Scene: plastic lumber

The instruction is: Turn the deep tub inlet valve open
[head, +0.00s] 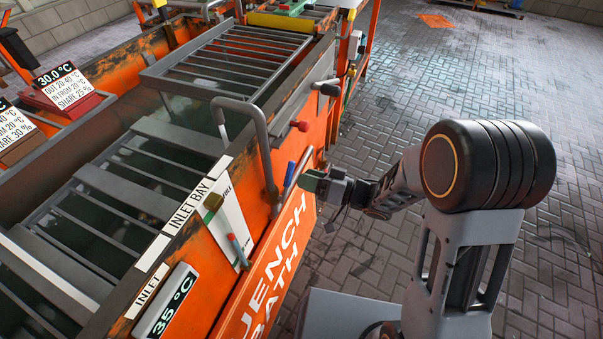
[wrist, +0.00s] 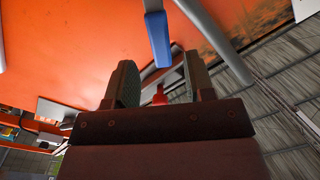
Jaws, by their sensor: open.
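A blue-handled lever (head: 289,174) sits on the orange side wall of the bath; no label I can read names it as the deep tub inlet valve. In the wrist view the blue handle (wrist: 158,40) hangs just ahead of the jaws, roughly midway between the fingertips. My gripper (head: 316,183) is close to the right of this lever in the head view. In the wrist view my gripper (wrist: 161,78) is open, with its two fingers apart and nothing between them. A red tip (wrist: 160,95) shows farther back, past the gap.
The orange bath (head: 325,100) carries a red-knobbed lever (head: 300,125), a black-handled lever (head: 327,89) and a bent grey pipe (head: 262,135). The brick floor (head: 400,110) to the right is clear.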

